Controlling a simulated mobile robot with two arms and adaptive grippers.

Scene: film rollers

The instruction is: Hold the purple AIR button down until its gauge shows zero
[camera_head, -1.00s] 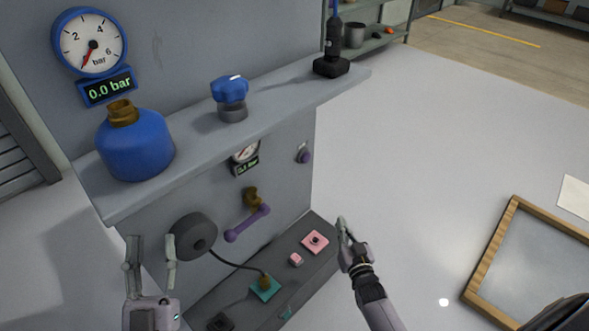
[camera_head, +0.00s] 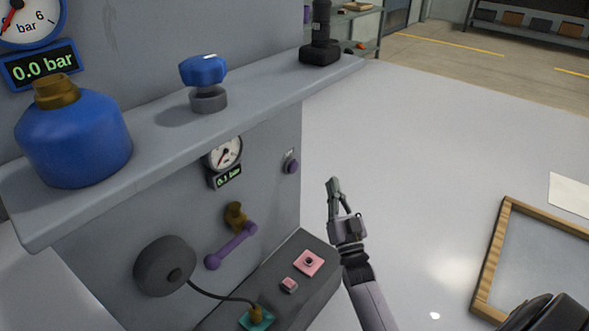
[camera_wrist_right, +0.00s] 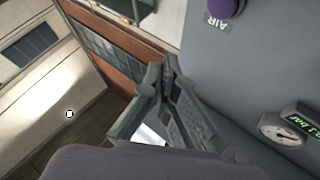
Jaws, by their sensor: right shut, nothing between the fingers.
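The purple AIR button (camera_head: 291,165) sits on the grey panel, under the shelf. It also shows at the top of the right wrist view (camera_wrist_right: 223,8), beside its AIR label. A small white gauge (camera_head: 224,153) is left of it, with a green display (camera_head: 228,178) reading about 0.1 bar. The gauge also shows in the wrist view (camera_wrist_right: 283,132). My right gripper (camera_head: 335,184) is shut and empty, to the right of the button and apart from it in the picture. Its fingers show in the wrist view (camera_wrist_right: 158,80). My left gripper is out of view.
The shelf (camera_head: 150,143) juts out above the button, holding a blue bottle (camera_head: 75,145), a blue knob (camera_head: 204,72) and a black device (camera_head: 321,45). A purple lever (camera_head: 231,246) and a grey disc (camera_head: 160,266) stick out lower left. Space right of the panel is open.

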